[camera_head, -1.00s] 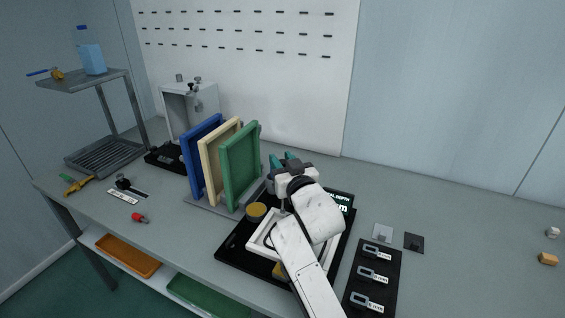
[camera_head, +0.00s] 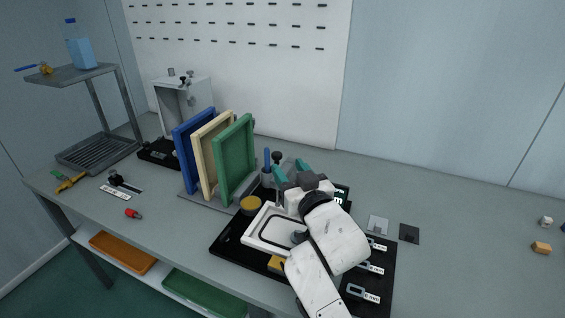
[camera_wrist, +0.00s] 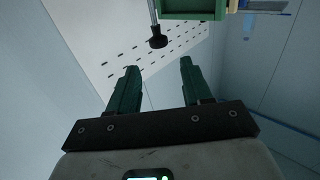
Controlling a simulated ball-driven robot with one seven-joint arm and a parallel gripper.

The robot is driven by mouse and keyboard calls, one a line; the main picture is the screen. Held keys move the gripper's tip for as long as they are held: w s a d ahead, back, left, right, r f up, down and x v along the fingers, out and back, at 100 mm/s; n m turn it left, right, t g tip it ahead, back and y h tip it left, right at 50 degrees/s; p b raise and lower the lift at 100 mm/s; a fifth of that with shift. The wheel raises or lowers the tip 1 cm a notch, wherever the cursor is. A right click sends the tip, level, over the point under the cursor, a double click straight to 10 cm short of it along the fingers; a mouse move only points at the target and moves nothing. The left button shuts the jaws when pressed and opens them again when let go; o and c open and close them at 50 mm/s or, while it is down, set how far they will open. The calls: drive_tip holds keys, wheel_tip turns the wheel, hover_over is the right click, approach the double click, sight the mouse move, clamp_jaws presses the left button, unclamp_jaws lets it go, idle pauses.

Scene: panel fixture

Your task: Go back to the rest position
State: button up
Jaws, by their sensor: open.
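My gripper (camera_head: 291,172) has green fingers and is over the bench, to the right of the green panel, above the back part of the black fixture. In the wrist view my gripper (camera_wrist: 158,82) shows its two fingers spread apart with nothing between them. A dark round-ended rod (camera_wrist: 157,40) shows beyond the fingers in the wrist view. My white arm reaches in from the bottom and hides part of the fixture.
Blue, cream and green panels (camera_head: 235,160) stand in a rack left of my gripper. A white frame (camera_head: 262,232) lies on the black fixture (camera_head: 226,240). Key-like tags (camera_head: 362,292) lie at the right front.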

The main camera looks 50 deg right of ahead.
drive_tip(key=shift+v, duration=1.05)
